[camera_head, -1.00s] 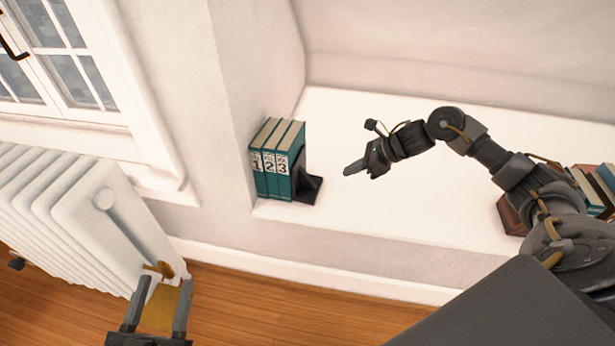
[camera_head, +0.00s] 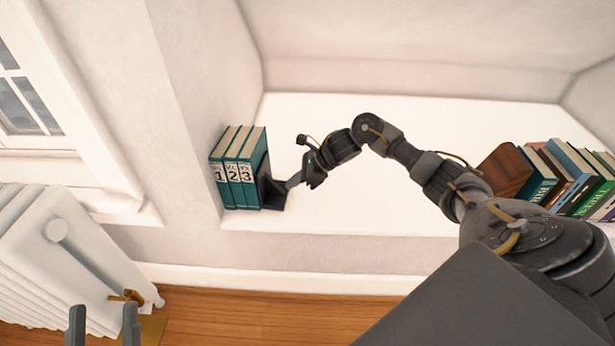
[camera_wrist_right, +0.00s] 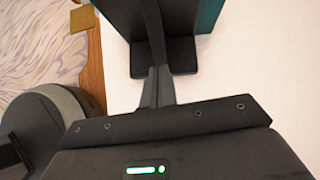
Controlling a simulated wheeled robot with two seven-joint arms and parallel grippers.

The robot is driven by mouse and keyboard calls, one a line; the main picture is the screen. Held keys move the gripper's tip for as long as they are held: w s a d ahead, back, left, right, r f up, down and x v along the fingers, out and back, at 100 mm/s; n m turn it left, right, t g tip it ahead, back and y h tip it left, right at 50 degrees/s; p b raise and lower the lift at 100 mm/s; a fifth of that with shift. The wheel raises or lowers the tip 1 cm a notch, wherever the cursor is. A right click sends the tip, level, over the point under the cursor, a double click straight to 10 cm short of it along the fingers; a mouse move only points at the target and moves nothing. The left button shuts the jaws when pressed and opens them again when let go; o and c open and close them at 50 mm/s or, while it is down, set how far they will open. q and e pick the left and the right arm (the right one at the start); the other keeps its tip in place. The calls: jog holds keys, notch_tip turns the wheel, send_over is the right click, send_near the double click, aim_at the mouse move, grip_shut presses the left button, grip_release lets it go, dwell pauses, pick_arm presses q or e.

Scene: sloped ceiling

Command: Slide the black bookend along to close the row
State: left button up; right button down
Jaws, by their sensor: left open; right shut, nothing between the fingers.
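Three teal volumes numbered 1, 2 and 3 (camera_head: 238,170) stand upright in a row at the left end of the white ledge. The black bookend (camera_head: 272,192) stands just right of volume 3; I cannot tell whether they touch. My right gripper (camera_head: 293,181) is shut and empty, its fingertips at the bookend's right side. In the right wrist view the closed fingers (camera_wrist_right: 157,84) reach the bookend (camera_wrist_right: 182,54), and a teal book (camera_wrist_right: 208,14) shows behind it. My left gripper (camera_head: 103,326) is open and empty, low at the left, away from the ledge.
A brown wooden block (camera_head: 503,171) and several leaning books (camera_head: 572,178) stand at the ledge's right end. The ledge (camera_head: 330,212) between is clear apart from my right arm. A white radiator (camera_head: 50,255) and a window are at the left.

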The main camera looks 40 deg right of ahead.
pick_arm(q)
jog(key=shift+a+r, duration=0.1)
pick_arm(e)
jog(key=shift+w+a+r, duration=0.1)
jog(key=shift+w+a, duration=0.7)
jog(key=shift+a, duration=0.2)
